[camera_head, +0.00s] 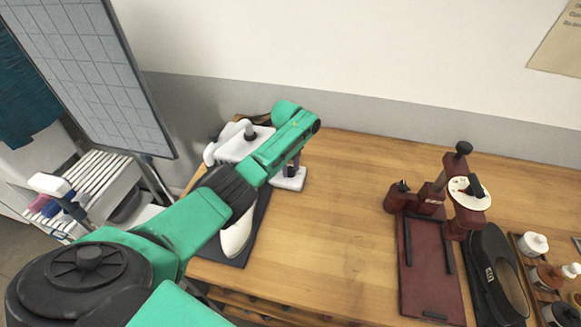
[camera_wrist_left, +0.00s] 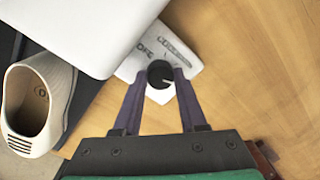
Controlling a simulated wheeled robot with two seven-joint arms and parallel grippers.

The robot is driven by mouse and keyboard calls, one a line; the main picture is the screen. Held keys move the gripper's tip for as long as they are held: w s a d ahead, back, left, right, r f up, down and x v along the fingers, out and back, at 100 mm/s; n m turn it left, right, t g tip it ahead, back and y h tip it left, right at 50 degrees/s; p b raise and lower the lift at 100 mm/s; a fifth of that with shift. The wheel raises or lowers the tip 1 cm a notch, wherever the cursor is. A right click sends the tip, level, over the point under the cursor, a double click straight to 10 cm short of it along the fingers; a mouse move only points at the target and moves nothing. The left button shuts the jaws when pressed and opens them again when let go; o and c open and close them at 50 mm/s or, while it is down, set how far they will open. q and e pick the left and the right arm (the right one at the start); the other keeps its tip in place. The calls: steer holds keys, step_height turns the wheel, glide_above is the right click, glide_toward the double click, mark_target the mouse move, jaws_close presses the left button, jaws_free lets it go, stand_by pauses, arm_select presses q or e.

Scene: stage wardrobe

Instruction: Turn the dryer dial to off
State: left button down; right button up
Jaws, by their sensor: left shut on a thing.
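The white dryer (camera_head: 228,148) stands at the table's left back part, with a grey knob on top. Its white foot plate (camera_head: 287,184) sticks out to the right and also shows in the wrist view (camera_wrist_left: 134,66). The black round dial (camera_wrist_left: 160,72) sits on this plate, beside printed lettering that reads like "OFF" at its upper left. My left gripper (camera_wrist_left: 161,80) is shut on the dial, one purple finger on each side. In the head view my left gripper (camera_head: 291,168) is partly hidden by my green arm. My right gripper is out of view.
A white shoe-like form (camera_head: 237,236) lies on a dark mat beside the dryer. A dark red stand (camera_head: 428,262) with a white disc is at the right, near a black oval item (camera_head: 497,275) and small jars (camera_head: 534,243). The table's middle (camera_head: 345,215) is clear.

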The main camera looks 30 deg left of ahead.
arm_select(q)
steer(key=n, duration=0.3)
steer(key=shift+r+p, duration=0.1)
steer(key=shift+p, duration=0.3)
steer(key=n, duration=0.3)
steer(key=shift+n+p, duration=0.3)
steer(key=n, duration=0.3)
steer(key=shift+w+n+y, duration=0.1)
steer(key=shift+n+y, duration=0.2)
steer(key=shift+n, duration=0.1)
steer(key=n, duration=0.3)
steer(key=shift+n, duration=0.3)
steer(key=n, duration=0.3)
steer(key=shift+n, duration=0.3)
steer(key=n+b, duration=0.1)
steer(key=n, duration=0.2)
steer(key=shift+n, duration=0.3)
steer(key=n+b, duration=0.1)
steer(key=n, duration=0.3)
steer(key=shift+w+g, duration=0.1)
steer(key=shift+g, duration=0.2)
steer(key=shift+n+b, duration=0.6)
steer(key=shift+n, duration=1.2)
